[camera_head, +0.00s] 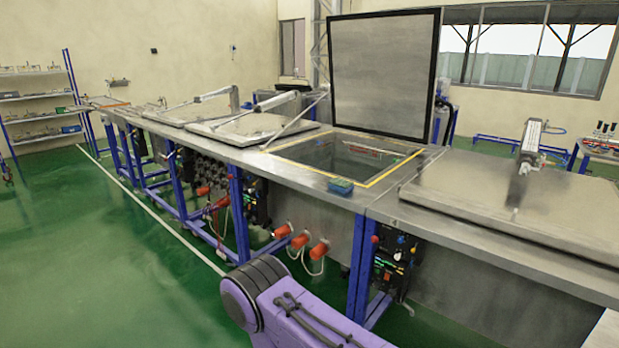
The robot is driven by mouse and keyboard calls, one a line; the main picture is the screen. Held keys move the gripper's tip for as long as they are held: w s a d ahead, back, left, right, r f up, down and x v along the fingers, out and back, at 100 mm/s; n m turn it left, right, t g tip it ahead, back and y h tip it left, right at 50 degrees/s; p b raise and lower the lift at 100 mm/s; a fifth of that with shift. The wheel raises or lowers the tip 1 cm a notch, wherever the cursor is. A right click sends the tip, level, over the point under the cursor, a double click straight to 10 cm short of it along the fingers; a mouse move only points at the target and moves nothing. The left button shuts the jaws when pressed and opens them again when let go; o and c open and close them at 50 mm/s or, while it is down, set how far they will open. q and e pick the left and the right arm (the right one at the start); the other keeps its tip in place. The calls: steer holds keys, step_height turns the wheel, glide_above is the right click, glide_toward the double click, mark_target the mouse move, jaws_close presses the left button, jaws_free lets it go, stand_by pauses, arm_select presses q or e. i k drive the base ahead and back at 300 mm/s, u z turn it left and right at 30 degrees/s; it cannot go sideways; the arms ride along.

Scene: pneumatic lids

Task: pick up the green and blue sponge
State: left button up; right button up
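The green and blue sponge (341,186) lies on the steel bench top, near its front edge, just left of the yellow-edged opening's near corner. It looks small, with a green top and a blue lower part. Nothing touches it from above. Neither of my grippers is in view. Only a purple and black link of one of my arms shows at the bottom centre, well in front of and below the sponge.
A large lid (382,75) stands raised behind the open tank (345,154). A closed lid (520,200) with a pneumatic cylinder (526,160) covers the bench at right. Orange-red plugs (300,241) stick out below the bench front. Green floor (110,260) at left is clear.

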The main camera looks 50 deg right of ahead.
mark_target(342, 186)
steer(key=z, duration=0.25)
steer(key=i, duration=1.15)
steer(key=z, duration=1.3)
steer(key=i, duration=0.8)
steer(key=z, duration=1)
